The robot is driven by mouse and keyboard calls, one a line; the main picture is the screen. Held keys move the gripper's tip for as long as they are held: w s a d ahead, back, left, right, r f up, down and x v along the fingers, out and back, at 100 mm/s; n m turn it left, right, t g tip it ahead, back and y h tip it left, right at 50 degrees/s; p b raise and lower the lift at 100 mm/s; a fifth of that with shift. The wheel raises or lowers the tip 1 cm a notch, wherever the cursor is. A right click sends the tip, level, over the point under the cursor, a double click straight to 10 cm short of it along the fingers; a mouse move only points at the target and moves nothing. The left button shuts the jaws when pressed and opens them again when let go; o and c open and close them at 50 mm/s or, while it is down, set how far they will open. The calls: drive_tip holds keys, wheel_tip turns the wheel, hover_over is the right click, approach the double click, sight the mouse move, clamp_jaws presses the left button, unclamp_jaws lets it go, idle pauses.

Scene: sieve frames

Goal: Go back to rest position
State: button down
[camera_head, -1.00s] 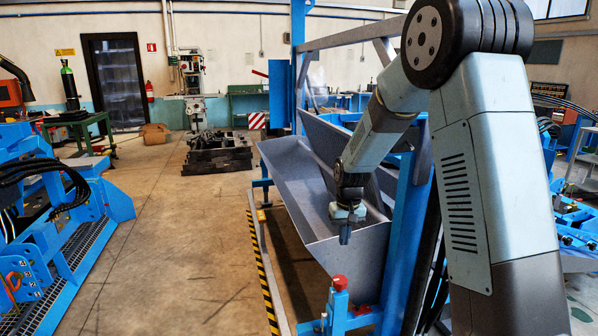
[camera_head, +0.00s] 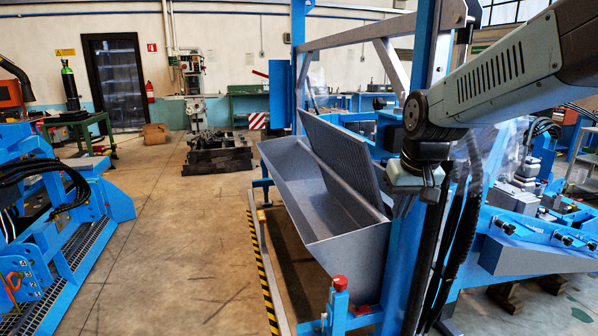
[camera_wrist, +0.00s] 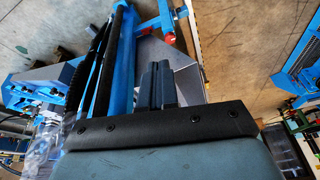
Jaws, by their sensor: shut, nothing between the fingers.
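My gripper (camera_head: 404,206) hangs at the end of my arm in the head view, beside the blue upright post and right of the grey trough (camera_head: 345,262). It points down and its fingers are together, with nothing between them. In the wrist view my gripper (camera_wrist: 158,68) shows as two dark fingers side by side, closed. A slanted perforated sieve panel (camera_head: 340,150) stands in the trough, and my gripper is apart from it.
A blue frame with an upright post (camera_head: 428,45) and dark hoses stands close to my gripper. A red button (camera_head: 340,282) sits at the trough's near end. Blue machinery (camera_head: 60,230) stands at the left. The floor (camera_head: 185,240) between is clear.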

drive_tip(key=s+d+r+t, duration=0.1)
drive_tip(key=s, duration=0.5)
drive_tip(key=s+d+r, duration=0.1)
drive_tip(key=s, duration=0.6)
drive_tip(key=shift+s+d+r+m+t, duration=0.25)
drive_tip(key=shift+s+d+m+t, duration=0.05)
drive_tip(key=shift+d+t, duration=0.1)
